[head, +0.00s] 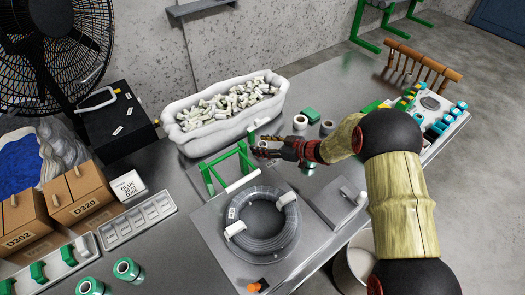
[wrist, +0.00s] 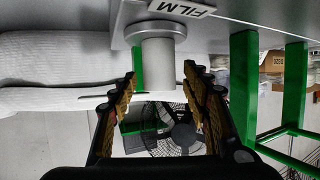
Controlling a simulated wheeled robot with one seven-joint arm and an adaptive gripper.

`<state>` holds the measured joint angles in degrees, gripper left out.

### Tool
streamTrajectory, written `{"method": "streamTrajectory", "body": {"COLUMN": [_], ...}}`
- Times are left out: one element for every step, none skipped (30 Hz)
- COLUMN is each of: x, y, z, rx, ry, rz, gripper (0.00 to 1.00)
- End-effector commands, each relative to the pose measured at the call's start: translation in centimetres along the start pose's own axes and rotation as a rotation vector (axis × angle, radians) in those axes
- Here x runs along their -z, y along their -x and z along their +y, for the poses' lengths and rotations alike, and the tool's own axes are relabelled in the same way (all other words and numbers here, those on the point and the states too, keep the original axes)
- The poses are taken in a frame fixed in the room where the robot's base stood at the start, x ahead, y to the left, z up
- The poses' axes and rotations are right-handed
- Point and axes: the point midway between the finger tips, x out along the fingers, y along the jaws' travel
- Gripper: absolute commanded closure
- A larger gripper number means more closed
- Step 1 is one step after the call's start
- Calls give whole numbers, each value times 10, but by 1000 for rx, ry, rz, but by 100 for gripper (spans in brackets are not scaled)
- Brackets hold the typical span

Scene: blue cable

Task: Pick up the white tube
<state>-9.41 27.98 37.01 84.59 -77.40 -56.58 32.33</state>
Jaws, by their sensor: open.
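A pale white-grey tube (wrist: 158,66) with a wider round flange stands out between my fingertips in the wrist view, beside a "FILM" label. My gripper (head: 262,152) is open beside the green frame and the white bin. In the wrist view its two fingers (wrist: 160,82) are on either side of the tube's near end, with gaps showing. Many short white tubes (head: 232,103) fill the bin.
A green frame (head: 228,168) stands close by my gripper. A cable coil (head: 262,222) lies on the metal bench in front. A fan (head: 55,55) and boxes (head: 78,193) stand left.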

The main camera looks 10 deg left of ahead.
Motion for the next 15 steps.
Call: {"method": "streamTrajectory", "body": {"x": [1,1,1,1,1,1,1,1,1,1,1,1,1,1,1], "y": [1,1,1,1,1,1,1,1,1,1,1,1,1,1,1], "z": [0,0,0,0,0,0,0,0,0,0,0,0,0,0,0], "rx": [-1,-1,-1,-1,-1,-1,-1,-1,-1,-1,-1,-1,-1,-1,-1], "ry": [0,0,0,0,0,0,0,0,0,0,0,0,0,0,0], "rz": [0,0,0,0,0,0,0,0,0,0,0,0,0,0,0], "gripper": [52,52,52,53,54,57,58,60,62,64,66,68,70,71,74]}}
